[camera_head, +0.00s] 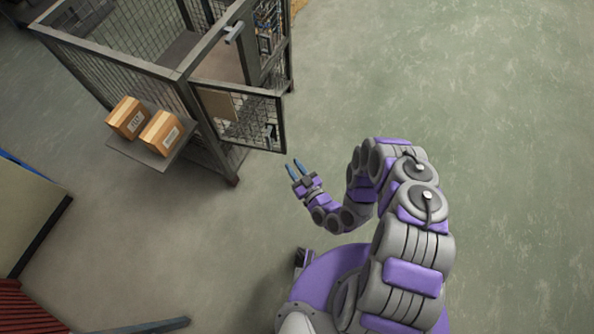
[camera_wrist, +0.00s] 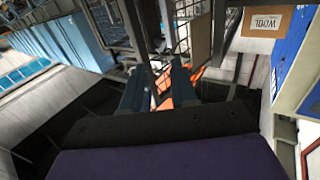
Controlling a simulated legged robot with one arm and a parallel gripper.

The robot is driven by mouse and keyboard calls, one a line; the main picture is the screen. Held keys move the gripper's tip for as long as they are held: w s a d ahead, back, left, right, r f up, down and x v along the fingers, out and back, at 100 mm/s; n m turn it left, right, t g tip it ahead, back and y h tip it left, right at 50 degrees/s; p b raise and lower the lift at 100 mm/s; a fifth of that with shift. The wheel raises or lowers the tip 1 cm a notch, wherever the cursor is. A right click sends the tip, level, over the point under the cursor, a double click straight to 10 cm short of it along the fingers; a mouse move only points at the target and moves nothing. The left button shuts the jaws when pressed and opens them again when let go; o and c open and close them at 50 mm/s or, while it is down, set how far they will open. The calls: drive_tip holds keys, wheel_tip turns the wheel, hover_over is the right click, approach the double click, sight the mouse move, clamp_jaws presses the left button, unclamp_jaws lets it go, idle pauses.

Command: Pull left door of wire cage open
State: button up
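The wire cage (camera_head: 182,72) with a dark frame stands at the upper left of the head view. A mesh door panel (camera_head: 242,117) at its near front corner stands out at an angle from the cage, its free edge toward my gripper. I take this for the left door. My gripper (camera_head: 294,165) is just beyond that free edge, apart from it in the picture, with its two blue fingers spread and nothing between them. In the wrist view the two dark fingers (camera_wrist: 159,80) are also apart. Mesh and bars show beyond them, but I cannot tell which part is the door.
Two labelled cardboard boxes (camera_head: 144,127) sit on a shelf (camera_head: 132,150) on the cage's near side. A grey handle-like part (camera_head: 234,32) shows on the cage top. Green floor (camera_head: 460,90) is clear to the right. In the wrist view, a box (camera_wrist: 263,22) is at upper right.

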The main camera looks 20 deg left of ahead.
drive_tip(key=w+d+r+n+g+h, duration=0.1)
drive_tip(key=w+d+r+g+h, duration=0.15)
drive_tip(key=w+d, duration=0.4)
drive_tip(key=w+d+r+n+g+h, duration=0.1)
drive_tip(key=w+d+r+g+h, duration=0.1)
drive_tip(key=w+d+h, duration=0.35)
drive_tip(key=w+d+r+m+g+h, duration=0.2)
drive_tip(key=d+r+m+h, duration=0.25)
drive_tip(key=d+r, duration=1.15)
drive_tip(key=s+d+r+m+g+h, duration=0.3)
drive_tip(key=s+r+m, duration=0.1)
drive_tip(key=s+r, duration=1.15)
drive_tip(key=s+a+r+m+g+y, duration=0.1)
drive_tip(key=s+r, duration=0.3)
drive_tip(key=s, duration=0.8)
drive_tip(key=s+a+r+m+g+y, duration=0.1)
drive_tip(key=s+a+r+m+g, duration=0.1)
drive_tip(key=s, duration=1)
wheel_tip(320, 180, up, 4)
drive_tip(key=shift+s+a+f+g, duration=0.25)
drive_tip(key=shift+a+g, duration=0.5)
drive_tip(key=shift+a, duration=0.45)
